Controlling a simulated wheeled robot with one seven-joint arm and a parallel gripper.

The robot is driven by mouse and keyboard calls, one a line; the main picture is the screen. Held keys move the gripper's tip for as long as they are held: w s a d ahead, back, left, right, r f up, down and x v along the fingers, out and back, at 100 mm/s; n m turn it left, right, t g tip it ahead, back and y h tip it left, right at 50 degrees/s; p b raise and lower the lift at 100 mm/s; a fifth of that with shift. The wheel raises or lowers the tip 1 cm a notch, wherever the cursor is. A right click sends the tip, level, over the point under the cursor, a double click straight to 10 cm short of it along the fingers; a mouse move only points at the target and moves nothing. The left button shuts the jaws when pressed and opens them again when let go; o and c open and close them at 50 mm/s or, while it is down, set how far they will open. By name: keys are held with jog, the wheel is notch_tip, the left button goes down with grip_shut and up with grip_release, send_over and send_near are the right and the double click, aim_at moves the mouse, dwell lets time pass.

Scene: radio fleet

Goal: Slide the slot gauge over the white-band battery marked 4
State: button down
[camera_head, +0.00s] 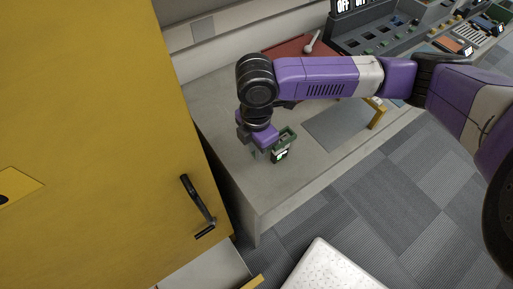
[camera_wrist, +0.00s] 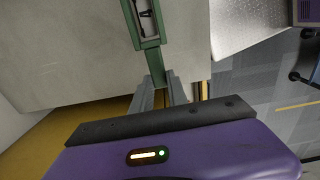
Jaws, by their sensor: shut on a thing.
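The slot gauge (camera_wrist: 158,65) is a green frame with a stem. My gripper (camera_wrist: 160,88) is shut on the stem in the wrist view. In the head view the gauge (camera_head: 289,136) is beside my gripper (camera_head: 264,150), near the bench's front edge. A dark battery (camera_head: 280,156) with a white marking stands just below the gauge. In the wrist view the battery (camera_wrist: 146,18) shows through the gauge's slot. I cannot read its number, nor tell how far the frame sits down around it.
A yellow panel (camera_head: 90,120) with a black handle (camera_head: 197,200) stands at the left. The bench (camera_head: 225,95) holds a red mat (camera_head: 292,48) and a grey mat (camera_head: 335,124). A console (camera_head: 375,35) with OFF displays and more devices is at the back right.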

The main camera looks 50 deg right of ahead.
jog(key=shift+f+b, duration=1.05)
jog(key=shift+f, duration=0.55)
dwell(1.3)
jog(key=shift+r, duration=0.3)
dwell(0.7)
jog(key=shift+r+p, duration=0.35)
jog(key=shift+p, duration=0.2)
jog(key=shift+r+p, duration=2)
jog(key=shift+r, duration=0.4)
jog(key=shift+f, duration=0.1)
